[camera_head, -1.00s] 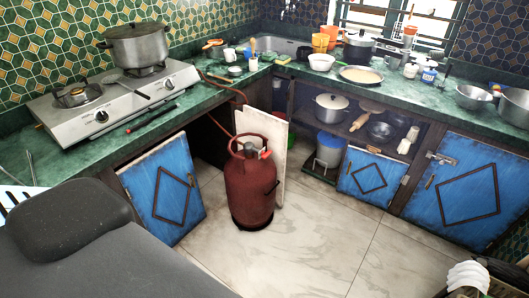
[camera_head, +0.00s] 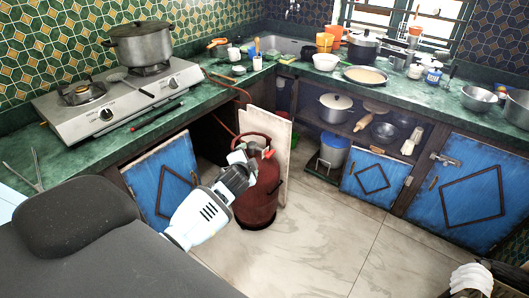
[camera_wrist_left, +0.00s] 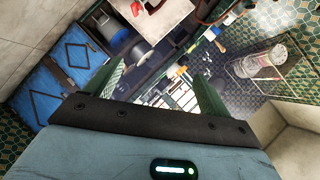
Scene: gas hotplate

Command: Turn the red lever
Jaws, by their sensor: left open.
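A dark red gas cylinder (camera_head: 258,205) stands upright on the floor in front of a pale board. A small red lever (camera_head: 268,153) shows at its top, just right of my left gripper in the head view. My left gripper (camera_head: 241,160) reaches in from the lower left and overlaps the cylinder's top left side, covering part of its collar. Whether it touches is unclear. In the left wrist view, its two green-edged fingers (camera_wrist_left: 160,85) are spread with nothing held between them.
A hotplate (camera_head: 120,97) with a lidded pot (camera_head: 140,43) stands on the green counter (camera_head: 95,150). A hose (camera_head: 228,85) runs down toward the cylinder. Blue cabinet doors (camera_head: 372,178) flank the cylinder. Floor (camera_head: 330,235) is clear in front and to the right.

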